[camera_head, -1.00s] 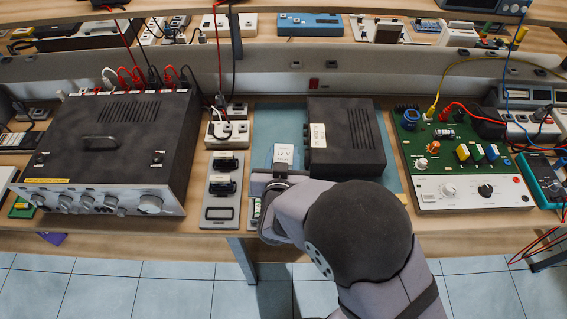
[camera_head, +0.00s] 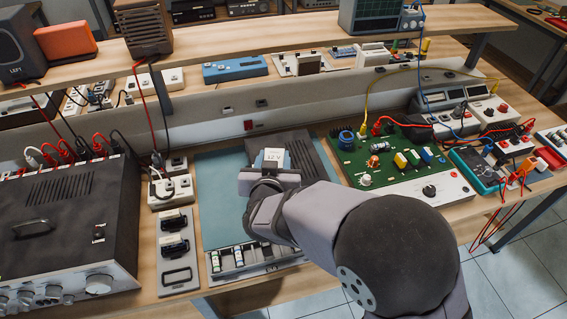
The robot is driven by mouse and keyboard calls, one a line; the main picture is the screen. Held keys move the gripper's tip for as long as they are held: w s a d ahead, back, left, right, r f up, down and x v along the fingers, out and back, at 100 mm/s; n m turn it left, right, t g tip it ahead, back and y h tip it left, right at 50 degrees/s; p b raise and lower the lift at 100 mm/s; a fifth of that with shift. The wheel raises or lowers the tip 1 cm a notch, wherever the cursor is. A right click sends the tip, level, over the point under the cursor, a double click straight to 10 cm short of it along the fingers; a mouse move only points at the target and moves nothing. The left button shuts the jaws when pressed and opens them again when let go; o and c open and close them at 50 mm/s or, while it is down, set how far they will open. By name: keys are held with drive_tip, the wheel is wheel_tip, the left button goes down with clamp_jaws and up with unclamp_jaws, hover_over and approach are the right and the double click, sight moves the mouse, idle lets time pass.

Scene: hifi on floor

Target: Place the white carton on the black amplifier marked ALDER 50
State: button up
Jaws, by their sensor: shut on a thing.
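A small box with a white face marked "12 V" (camera_head: 272,157) is at my gripper (camera_head: 269,174); I take it to be the white carton. My gripper is shut on it, with the fingertips mostly hidden by the wrist. The black amplifier (camera_head: 311,152) lies behind and to the right of the carton, on a blue-green mat (camera_head: 222,200). My arm and the carton cover much of it, and its ALDER 50 marking cannot be read here. I cannot tell whether the carton touches the amplifier or is held above it.
A large dark unit with a silver knobbed front (camera_head: 75,215) stands at left. A green circuit board (camera_head: 375,160) is at right. Bare mat shows left of my gripper.

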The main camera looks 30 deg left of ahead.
drive_tip(key=w+d+r+m+h, duration=0.1)
drive_tip(key=w+d+r, duration=0.1)
drive_tip(key=w, duration=0.3)
drive_tip(key=shift+d+r, duration=0.35)
drive_tip(key=shift+r, duration=0.1)
drive_tip(key=shift+t, duration=0.3)
drive_tip(key=shift+f, duration=5)
drive_tip(key=shift+f, duration=0.15)
drive_tip(key=o, duration=1.1)
drive_tip(key=shift+c, duration=0.2)
